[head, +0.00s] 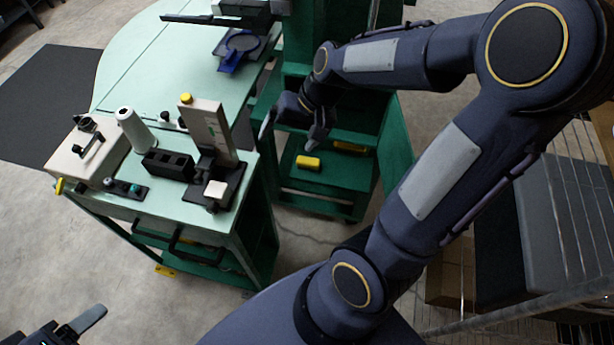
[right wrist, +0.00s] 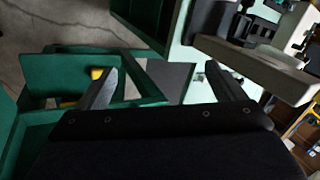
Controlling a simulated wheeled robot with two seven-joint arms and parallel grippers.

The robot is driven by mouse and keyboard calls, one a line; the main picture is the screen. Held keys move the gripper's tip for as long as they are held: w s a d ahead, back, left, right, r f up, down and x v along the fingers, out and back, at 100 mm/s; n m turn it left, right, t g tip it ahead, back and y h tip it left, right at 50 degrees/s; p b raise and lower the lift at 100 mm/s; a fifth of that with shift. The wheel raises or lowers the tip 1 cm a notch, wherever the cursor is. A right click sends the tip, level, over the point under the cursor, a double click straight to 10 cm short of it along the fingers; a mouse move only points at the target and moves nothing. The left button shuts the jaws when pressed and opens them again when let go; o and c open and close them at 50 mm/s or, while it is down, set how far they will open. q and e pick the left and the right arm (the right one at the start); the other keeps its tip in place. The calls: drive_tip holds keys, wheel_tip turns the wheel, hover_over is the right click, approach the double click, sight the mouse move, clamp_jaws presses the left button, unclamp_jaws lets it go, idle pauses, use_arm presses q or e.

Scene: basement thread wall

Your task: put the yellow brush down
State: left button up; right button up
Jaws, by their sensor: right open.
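A small yellow block-like thing (head: 308,162), which looks like the yellow brush, lies on the green shelf (head: 322,183) of the cart below the table. A second yellow piece (head: 350,146) lies further back there; I cannot tell its shape. Yellow also shows in the right wrist view (right wrist: 97,73), partly hidden by a finger. My right gripper (head: 292,140) is open above the shelf, its fingers spread and apart from the yellow things. The right wrist view shows nothing between its fingers (right wrist: 162,68). My left gripper (head: 88,318) is only partly in view at the lower left.
The pale green table (head: 135,88) holds a white thread cone (head: 134,130), a grey upright device (head: 208,132), a black block (head: 168,165) and a blue-and-black part (head: 240,48). A wire rack (head: 565,190) stands at the right. The floor at the lower left is clear.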

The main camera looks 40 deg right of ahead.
drive_tip(key=s+a+r+n+t, duration=0.1)
drive_tip(key=s+a+r+n, duration=0.1)
drive_tip(key=s, duration=0.5)
drive_tip(key=s+a+r+n+t, duration=0.1)
drive_tip(key=s+a+r+n, duration=0.2)
drive_tip(key=s, duration=0.4)
drive_tip(key=shift+a+r, duration=0.4)
drive_tip(key=shift+a, duration=0.2)
